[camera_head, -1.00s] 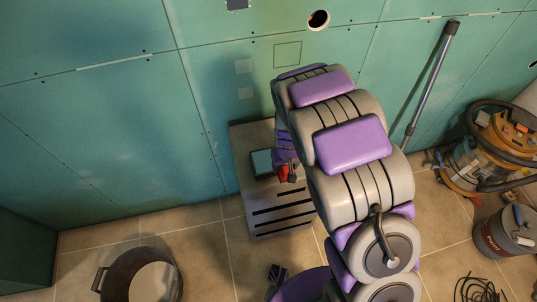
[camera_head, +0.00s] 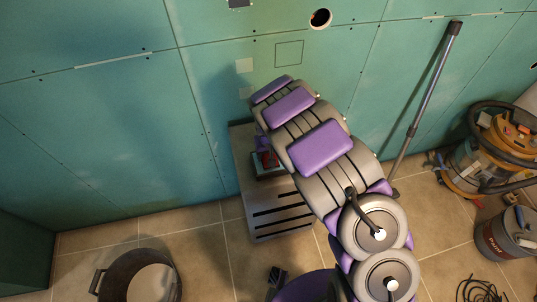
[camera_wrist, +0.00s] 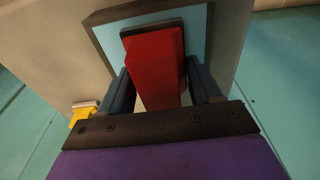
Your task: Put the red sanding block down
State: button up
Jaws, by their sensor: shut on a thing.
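The red sanding block (camera_wrist: 155,65) is between the two dark fingers of my gripper (camera_wrist: 165,88) in the wrist view, and the fingers are shut on it. A dark pad shows at the block's far end. Behind it is a light blue square with a dark border (camera_wrist: 98,38), on the grey surface of a slotted bench (camera_head: 280,212). In the head view the block (camera_head: 268,160) shows small and partly hidden by my arm, over the square. I cannot tell whether the block touches the square.
A green plasterboard wall (camera_head: 100,150) stands right behind the bench. A dark bucket (camera_head: 118,275) is on the tiled floor at lower left. A yellow vacuum (camera_head: 480,160), a paint bucket (camera_head: 505,235) and a leaning pole (camera_head: 430,90) are at the right. A small yellow thing (camera_wrist: 83,112) shows in the wrist view.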

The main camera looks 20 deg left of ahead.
jog(key=shift+f, duration=0.35)
jog(key=shift+c, duration=0.4)
jog(key=shift+d+r, duration=0.1)
jog(key=o, duration=0.7)
jog(key=shift+d, duration=0.1)
jog(key=o, duration=0.3)
jog(key=shift+r, duration=0.1)
jog(key=r, duration=0.4)
jog(key=r+p, duration=0.1)
jog(key=r, duration=0.3)
jog(key=s+r, duration=0.1)
jog(key=r, duration=0.3)
jog(key=shift+d, duration=0.3)
jog(key=shift+f, duration=0.1)
